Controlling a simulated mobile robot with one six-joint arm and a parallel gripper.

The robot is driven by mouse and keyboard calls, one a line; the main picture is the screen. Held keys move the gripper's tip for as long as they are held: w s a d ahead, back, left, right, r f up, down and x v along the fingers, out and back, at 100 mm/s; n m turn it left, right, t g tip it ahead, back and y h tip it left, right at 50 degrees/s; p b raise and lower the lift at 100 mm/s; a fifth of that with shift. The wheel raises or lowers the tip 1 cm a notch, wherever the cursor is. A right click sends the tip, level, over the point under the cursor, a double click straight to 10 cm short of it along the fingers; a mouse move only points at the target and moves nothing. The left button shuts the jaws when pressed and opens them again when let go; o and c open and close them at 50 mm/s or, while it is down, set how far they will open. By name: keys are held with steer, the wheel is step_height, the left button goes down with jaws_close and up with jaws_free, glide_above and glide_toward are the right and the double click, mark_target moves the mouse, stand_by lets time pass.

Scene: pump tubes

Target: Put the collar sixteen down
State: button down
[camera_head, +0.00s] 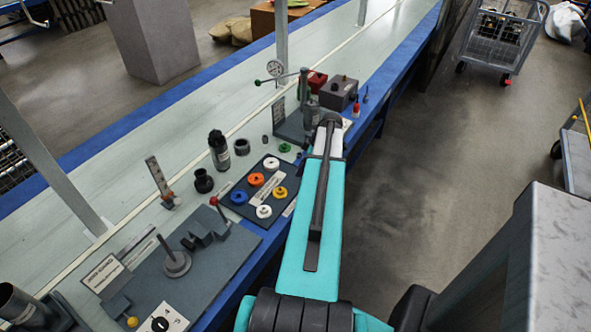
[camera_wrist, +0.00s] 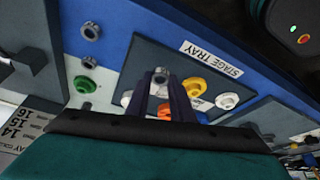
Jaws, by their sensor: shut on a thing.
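In the wrist view, my gripper (camera_wrist: 161,80) is shut on a small grey ring-shaped collar (camera_wrist: 161,73), held between its fingertips. I cannot read a number on it. It is in front of the dark stage tray (camera_wrist: 150,52) in this view; I cannot tell its height. The tray bears white, orange and yellow flanged pieces, partly hidden by my fingers. In the head view, my arm reaches toward the bench fixture and hides the fingertips and the held collar.
A loose grey ring (camera_wrist: 90,31) and a green piece (camera_wrist: 85,84) sit beside the tray. A label plate with 14, 15 and 16 (camera_wrist: 18,130) shows at lower left. A dark cylinder (camera_head: 218,150) and black pot (camera_head: 203,181) stand left of the tray (camera_head: 238,199).

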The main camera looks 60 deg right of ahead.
mark_target(293, 176)
steer(key=shift+w+d+f, duration=0.1)
steer(key=shift+w+d, duration=0.15)
steer(key=shift+w, duration=0.6)
steer(key=shift+w+d+f, duration=0.1)
steer(key=shift+w+d, duration=0.1)
steer(key=shift+w, duration=0.6)
steer(key=shift+p, duration=0.35)
steer(key=shift+f+p, duration=0.5)
steer(key=shift+f, duration=1.2)
steer(key=shift+f, duration=0.1)
steer(key=c, duration=1.5)
jaws_free()
steer(key=shift+c, duration=0.2)
steer(key=shift+r, duration=0.2)
steer(key=b+v, duration=0.2)
steer(key=v, duration=1)
steer(key=shift+b, duration=0.3)
